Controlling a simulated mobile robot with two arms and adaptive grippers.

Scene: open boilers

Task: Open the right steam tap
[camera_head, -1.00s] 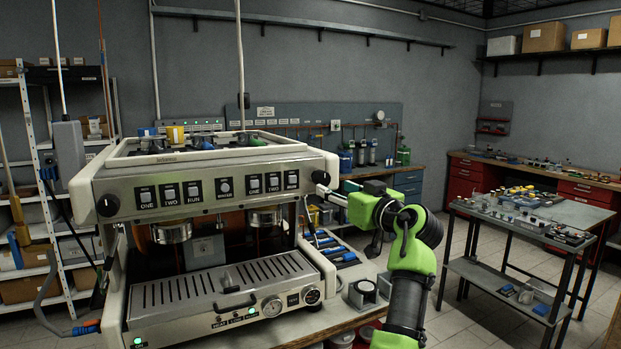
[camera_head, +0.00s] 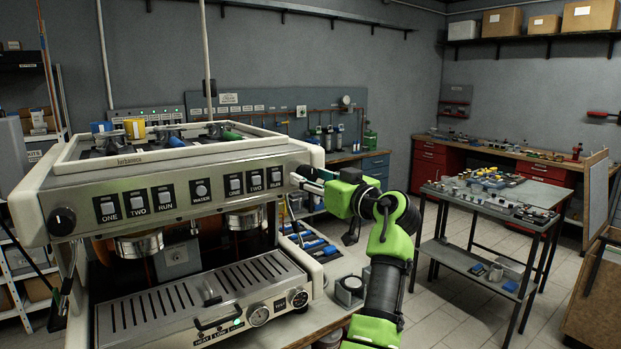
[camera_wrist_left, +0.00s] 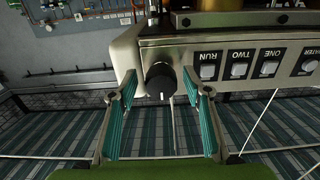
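The right steam tap is a black round knob (camera_wrist_left: 159,81) at the right end of the espresso machine's (camera_head: 172,195) front panel, beside the RUN button. In the left wrist view it is upside down, with a white line on its face. My left gripper (camera_wrist_left: 160,96) is open, with one teal-padded finger on each side of the knob and gaps between pads and knob. In the head view the left gripper (camera_head: 307,181) is at the panel's right corner, largely covering the knob. My right gripper is not in view.
Another black knob (camera_head: 62,221) is at the panel's left end. A drip tray (camera_head: 190,295) and gauges sit below. A grinder-like box (camera_head: 349,290) stands on the counter right of the machine. A metal table (camera_head: 490,200) with small parts stands farther right, with open floor between.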

